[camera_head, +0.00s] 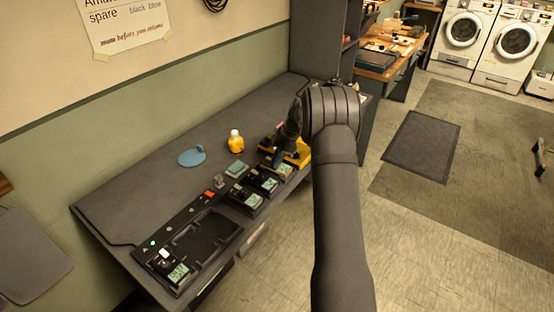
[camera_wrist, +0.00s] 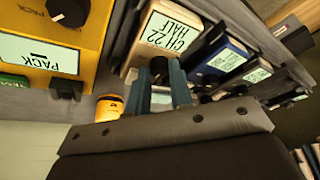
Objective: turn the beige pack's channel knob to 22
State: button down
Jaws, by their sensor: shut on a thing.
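The beige pack (camera_wrist: 205,15) is in the upper middle of the wrist view, and its pale green display (camera_wrist: 170,40) reads "CH 22 HALF". In the head view the pack (camera_head: 286,169) is small and partly hidden by my gripper. My gripper (camera_wrist: 160,82) is shut on a dark knob (camera_wrist: 159,65) at the pack's edge, just below the display. The fingers hide part of the knob, and any pointer on it is not visible. In the head view my gripper (camera_head: 275,158) is low over the row of packs.
A yellow pack (camera_wrist: 90,45) stands close on one side of the beige pack, a blue pack (camera_wrist: 240,50) on the other. A yellow bottle (camera_head: 236,142) and a blue disc (camera_head: 191,157) stand behind the row. A black tray (camera_head: 205,240) lies at the near end.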

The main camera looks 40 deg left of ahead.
jog(key=c, duration=1.3)
grip_release()
jog(key=shift+o, duration=0.2)
jog(key=v, duration=1.7)
jog(key=shift+w, duration=0.2)
jog(key=shift+d+r, duration=0.1)
jog(key=x, duration=1.7)
jog(key=shift+s, duration=0.2)
